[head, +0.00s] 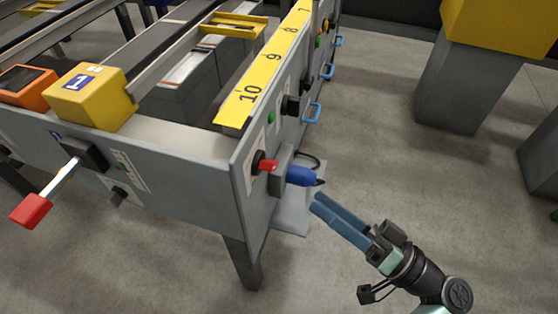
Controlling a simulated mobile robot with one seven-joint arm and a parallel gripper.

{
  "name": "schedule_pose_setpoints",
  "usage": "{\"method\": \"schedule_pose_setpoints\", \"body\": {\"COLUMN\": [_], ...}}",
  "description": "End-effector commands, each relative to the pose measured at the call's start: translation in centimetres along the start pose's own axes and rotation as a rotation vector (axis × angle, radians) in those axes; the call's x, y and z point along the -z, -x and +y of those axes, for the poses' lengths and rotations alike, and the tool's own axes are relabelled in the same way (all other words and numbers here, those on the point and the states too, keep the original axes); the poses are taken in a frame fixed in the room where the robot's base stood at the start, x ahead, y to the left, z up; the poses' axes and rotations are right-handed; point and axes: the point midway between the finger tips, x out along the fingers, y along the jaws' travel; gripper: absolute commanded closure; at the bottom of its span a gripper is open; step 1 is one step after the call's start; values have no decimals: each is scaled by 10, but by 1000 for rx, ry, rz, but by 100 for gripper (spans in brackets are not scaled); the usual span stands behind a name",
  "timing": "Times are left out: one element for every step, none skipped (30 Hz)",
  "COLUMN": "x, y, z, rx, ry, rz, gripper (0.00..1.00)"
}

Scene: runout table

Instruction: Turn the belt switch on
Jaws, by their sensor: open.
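On the right side panel of the runout table, near its front corner, is a small red knob (267,166) on a black base, over a white label. It looks like a rotary switch; I cannot read its label or setting. A blue plug (300,176) sticks out of a grey socket box just right of it. My gripper (318,203) is open and empty, its two blue fingers pointing up and left toward the panel. In the picture the fingertips are just below and right of the plug, apart from the red knob.
A red-handled lever (31,210) sticks out of the table's front panel (185,180). Black knobs, a green button (271,118) and blue handles (313,112) line the side panel farther back. A yellow-topped grey pedestal (455,90) stands at right. The floor between is clear.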

Motion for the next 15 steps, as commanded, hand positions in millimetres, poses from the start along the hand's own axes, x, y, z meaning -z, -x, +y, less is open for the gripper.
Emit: {"method": "schedule_pose_setpoints", "body": {"x": [-2, -2, -2, -2, -2, -2, -2, -2, -1, -2, -2, -1, -1, -1, -1], "y": [-11, -18, -27, -33, -40, -48, -54, -60, -66, -71, -76, -81, -85, -88, -91], "z": [0, 0, 0, 1, 0, 0, 0, 0, 0, 0, 0, 0, 0, 0, 0], "rx": [2, 3, 3, 2, 2, 3, 2, 2, 2, 2, 2, 1, 1, 1, 0], "ry": [0, -1, 0, -1, 0, 1, 0, 1, 1, 0, 0, -1, -1, 0, 0], "rz": [-4, -5, -4, -4, -4, -4, -4, -4, -3, -3, -2, -2, -2, -3, -1], "gripper": [18, 18, 18, 18, 18, 18, 18, 18, 18, 18, 18, 18, 18, 18, 18]}}
